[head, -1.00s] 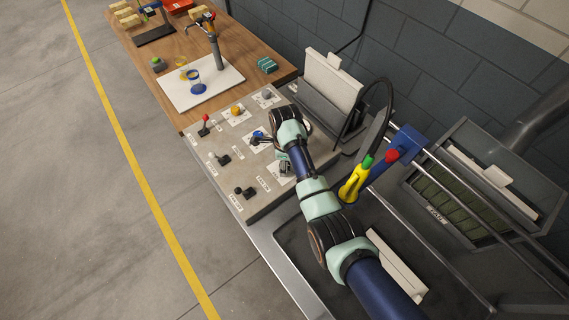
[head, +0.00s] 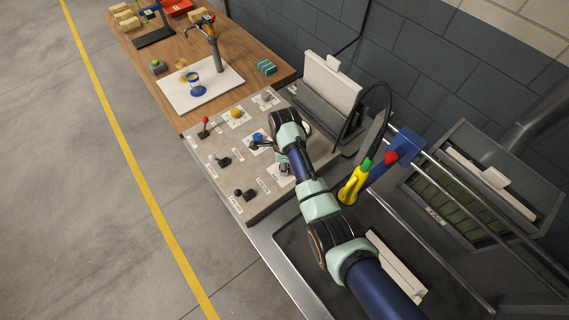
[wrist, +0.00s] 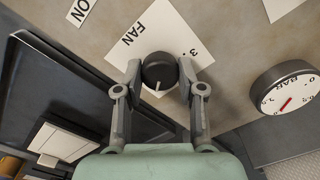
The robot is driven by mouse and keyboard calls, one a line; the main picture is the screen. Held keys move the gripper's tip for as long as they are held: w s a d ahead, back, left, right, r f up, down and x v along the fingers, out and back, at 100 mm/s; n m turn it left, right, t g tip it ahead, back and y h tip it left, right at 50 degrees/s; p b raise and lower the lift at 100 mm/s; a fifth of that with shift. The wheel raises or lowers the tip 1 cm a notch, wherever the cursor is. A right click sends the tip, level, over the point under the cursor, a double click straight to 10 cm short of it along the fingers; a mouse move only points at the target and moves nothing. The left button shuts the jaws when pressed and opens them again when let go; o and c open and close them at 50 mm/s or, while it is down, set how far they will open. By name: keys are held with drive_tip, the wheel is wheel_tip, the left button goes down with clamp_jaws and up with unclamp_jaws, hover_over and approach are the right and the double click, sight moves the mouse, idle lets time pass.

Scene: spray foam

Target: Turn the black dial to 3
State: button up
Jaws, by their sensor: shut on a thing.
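The black dial (wrist: 159,71) sits on a white card marked FAN (wrist: 143,37), with a 3 printed at the card's right part. The white pointer line on the dial points toward the bottom of the wrist view, not at the 3. My gripper (wrist: 160,78) is shut on the dial, one finger on each side. In the head view my gripper is low over the grey panel (head: 232,170), largely covered by my wrist, and I cannot make out the dial there.
A round gauge with a red needle (wrist: 287,89) is to the right of the dial in the wrist view. The panel also carries a blue knob (head: 257,137), an orange knob (head: 236,113), a red-tipped lever (head: 205,122) and black switches. A dark open case (head: 318,109) stands behind.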

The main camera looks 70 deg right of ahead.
drive_tip(key=n+p, duration=0.1)
drive_tip(key=n, duration=0.1)
drive_tip(key=n+p, duration=0.2)
drive_tip(key=shift+r+n, duration=0.2)
drive_tip(key=shift+n, duration=0.2)
drive_tip(key=n+p, duration=0.2)
drive_tip(key=n, duration=0.4)
drive_tip(key=shift+f, duration=0.1)
drive_tip(key=n+p, duration=0.1)
drive_tip(key=n, duration=0.5)
drive_tip(key=shift+n, duration=0.3)
drive_tip(key=n, duration=0.5)
drive_tip(key=shift+n, duration=0.3)
drive_tip(key=o, duration=1.1)
wheel_tip(320, 180, up, 12)
drive_tip(key=shift+f, duration=0.1)
